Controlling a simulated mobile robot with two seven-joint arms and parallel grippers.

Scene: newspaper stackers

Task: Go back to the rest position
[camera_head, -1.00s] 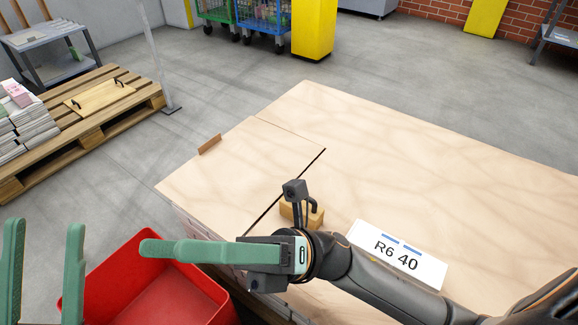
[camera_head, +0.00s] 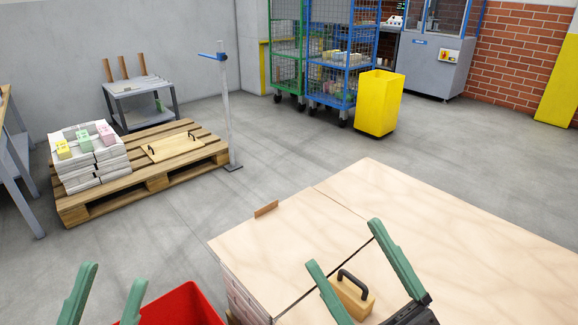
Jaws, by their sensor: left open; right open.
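My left gripper (camera_head: 108,298) is at the bottom left, its two green fingers apart with nothing between them. It is left of a red bin (camera_head: 185,303). My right gripper (camera_head: 345,258) is at the lower right, its green fingers spread and empty. It is above the light wooden table (camera_head: 440,225), close in the picture to a small wooden block with a black handle (camera_head: 352,292). The block stands on the table and is partly covered by a finger.
A wooden pallet (camera_head: 150,180) at the left bears paper stacks (camera_head: 90,165) and a board with handles (camera_head: 172,149). A post (camera_head: 226,110), a yellow bin (camera_head: 380,102) and blue and green cage trolleys stand behind. The grey floor between is clear.

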